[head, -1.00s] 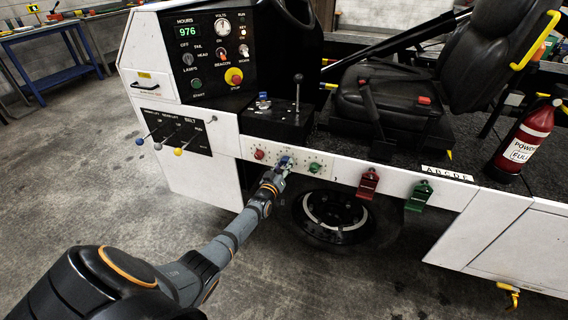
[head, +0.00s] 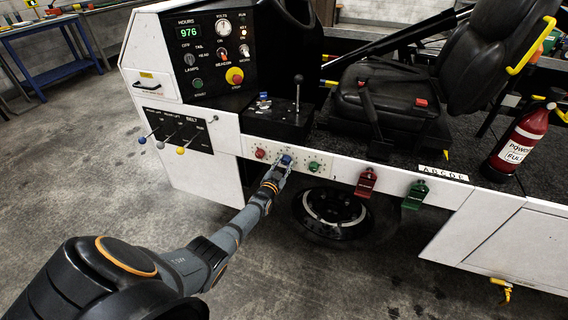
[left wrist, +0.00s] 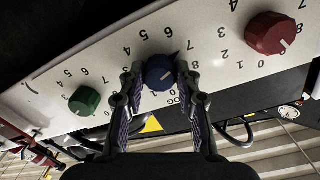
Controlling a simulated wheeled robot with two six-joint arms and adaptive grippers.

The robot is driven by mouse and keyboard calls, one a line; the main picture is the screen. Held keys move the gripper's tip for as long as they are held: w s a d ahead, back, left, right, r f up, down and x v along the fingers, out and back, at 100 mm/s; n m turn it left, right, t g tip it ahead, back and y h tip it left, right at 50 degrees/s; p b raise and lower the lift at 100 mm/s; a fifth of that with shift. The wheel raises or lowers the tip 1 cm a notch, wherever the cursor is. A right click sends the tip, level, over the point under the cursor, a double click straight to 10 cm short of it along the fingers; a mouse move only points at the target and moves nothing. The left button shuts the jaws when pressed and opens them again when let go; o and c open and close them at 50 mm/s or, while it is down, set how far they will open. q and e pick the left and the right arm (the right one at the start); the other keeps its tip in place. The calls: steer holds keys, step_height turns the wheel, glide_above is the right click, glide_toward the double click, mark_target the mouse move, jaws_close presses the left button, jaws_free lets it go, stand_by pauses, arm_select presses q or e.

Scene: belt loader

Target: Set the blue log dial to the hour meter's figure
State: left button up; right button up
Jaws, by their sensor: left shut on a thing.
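The hour meter (head: 188,32) on the black dash panel reads 976 in green digits. The blue log dial (head: 285,160) sits on a white strip between the red and green dials. My left gripper (head: 279,169) reaches it from below. In the left wrist view the blue dial (left wrist: 159,73) is between the two fingertips of my left gripper (left wrist: 160,80), which is shut on it. My right gripper is out of view.
The red dial (head: 260,153) and green dial (head: 313,166) flank the blue one closely. Levers (head: 181,150) stick out at the left. Red (head: 366,182) and green (head: 415,194) latches hang to the right, above and beside the wheel (head: 335,212).

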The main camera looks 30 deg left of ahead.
arm_select(q)
steer(key=shift+s+f+m, duration=0.1)
steer(key=shift+f+m, duration=0.05)
steer(key=shift+m, duration=0.35)
steer(key=o, duration=1.2)
steer(key=shift+c, duration=0.2)
steer(key=v, duration=1.2)
